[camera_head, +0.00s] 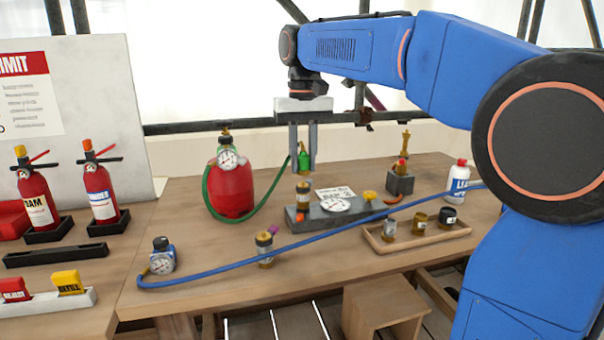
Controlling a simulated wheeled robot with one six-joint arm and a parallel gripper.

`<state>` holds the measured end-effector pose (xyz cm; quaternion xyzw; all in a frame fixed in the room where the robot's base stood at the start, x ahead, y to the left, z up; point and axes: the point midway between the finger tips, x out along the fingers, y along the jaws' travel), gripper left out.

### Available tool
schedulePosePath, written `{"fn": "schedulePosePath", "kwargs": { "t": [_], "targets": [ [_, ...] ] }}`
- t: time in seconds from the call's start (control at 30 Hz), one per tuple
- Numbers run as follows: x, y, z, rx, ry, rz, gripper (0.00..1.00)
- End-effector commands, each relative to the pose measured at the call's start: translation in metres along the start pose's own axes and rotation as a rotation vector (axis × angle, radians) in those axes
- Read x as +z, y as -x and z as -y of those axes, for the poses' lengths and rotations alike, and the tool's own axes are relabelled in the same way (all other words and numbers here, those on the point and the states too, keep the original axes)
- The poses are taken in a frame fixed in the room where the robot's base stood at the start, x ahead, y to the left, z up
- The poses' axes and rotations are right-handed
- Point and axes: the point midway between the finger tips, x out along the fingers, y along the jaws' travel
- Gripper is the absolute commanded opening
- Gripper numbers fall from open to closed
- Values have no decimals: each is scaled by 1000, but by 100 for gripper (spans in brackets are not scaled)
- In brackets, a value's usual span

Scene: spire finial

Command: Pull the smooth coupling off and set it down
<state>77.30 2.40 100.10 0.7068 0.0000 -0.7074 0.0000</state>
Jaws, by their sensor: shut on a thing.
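My gripper (304,170) points straight down over the middle of the bench, its two grey fingers close around a small green coupling (304,157). The green hose (262,207) from the red cylinder (231,190) runs up to the fingers at this coupling. Just below the fingertips is a brass fitting (303,190) on the grey gauge block (349,217). I cannot tell whether the coupling touches this fitting or hangs above it. The coupling's surface is too small to judge as smooth or ridged.
A wooden tray (377,245) with several small fittings lies at the right. A white bottle (457,182) stands behind it. A brass fitting (264,248) stands in front. Bench space at centre front is bare.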

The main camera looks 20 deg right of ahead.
Motion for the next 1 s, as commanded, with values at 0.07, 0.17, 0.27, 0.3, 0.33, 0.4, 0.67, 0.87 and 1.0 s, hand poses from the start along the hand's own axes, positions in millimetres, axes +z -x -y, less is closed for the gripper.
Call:
{"fn": "schedulePosePath", "kwargs": {
  "t": [0.07,0.17,0.27,0.3,0.33,0.4,0.67,0.87,1.0],
  "targets": [
    [0,3,0,0,0,-1,0],
    [0,6,0,0,0,-2,0],
    [-1,9,0,0,0,-2,0],
    [-1,11,0,0,0,-2,0],
    [-1,12,0,0,0,-2,0],
    [0,14,0,0,0,-1,0],
    [0,22,0,0,0,-2,0],
    [0,28,0,0,0,-1,0],
    [0,30,0,0,0,-1,0]
  ]
}}
